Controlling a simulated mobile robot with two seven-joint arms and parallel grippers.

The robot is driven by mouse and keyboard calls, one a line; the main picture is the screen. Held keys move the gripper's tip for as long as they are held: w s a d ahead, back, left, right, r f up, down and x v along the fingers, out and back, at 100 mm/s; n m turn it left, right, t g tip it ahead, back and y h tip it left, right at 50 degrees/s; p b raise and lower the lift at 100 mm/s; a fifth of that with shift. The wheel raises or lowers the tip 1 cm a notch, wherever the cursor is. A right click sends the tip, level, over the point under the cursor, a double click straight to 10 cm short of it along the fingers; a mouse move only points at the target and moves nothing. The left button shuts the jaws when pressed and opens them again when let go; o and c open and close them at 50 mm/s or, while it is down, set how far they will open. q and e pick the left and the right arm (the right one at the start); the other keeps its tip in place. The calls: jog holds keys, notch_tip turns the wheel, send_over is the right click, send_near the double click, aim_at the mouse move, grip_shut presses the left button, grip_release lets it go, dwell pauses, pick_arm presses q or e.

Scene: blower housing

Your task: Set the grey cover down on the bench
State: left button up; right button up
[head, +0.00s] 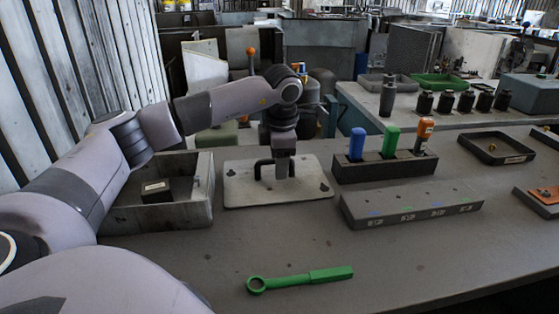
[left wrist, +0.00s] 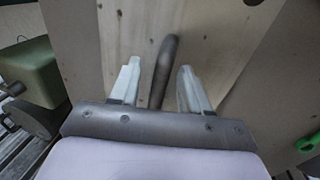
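The grey cover (head: 240,190) is a pale, stained flat plate with a dark arched handle (head: 262,168). It lies level on the bench (head: 400,262), with no clear gap beneath it. My left gripper (head: 283,168) points straight down at the handle. In the left wrist view the left gripper (left wrist: 158,88) has its fingers apart, one on each side of the handle (left wrist: 166,65), with a visible gap on the left side. The cover (left wrist: 215,45) fills the background there. My right gripper is not in view.
An open grey box (head: 160,215) holding a dark block stands left of the cover. A rack (head: 385,170) with blue, green and orange-handled tools and a long grey block (head: 410,207) stand to the right. A green ring spanner (head: 305,280) lies in front, with bare bench around it.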

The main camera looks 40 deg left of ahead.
aim_at(281, 183)
pick_arm(q)
jog(key=shift+r, duration=0.15)
notch_tip(281, 183, up, 12)
jog(key=s+d, duration=0.1)
jog(key=shift+s+d+p, duration=0.2)
jog(key=shift+d+p, duration=0.15)
jog(key=shift+d, duration=0.05)
jog(key=shift+s, duration=0.1)
dwell(0.4)
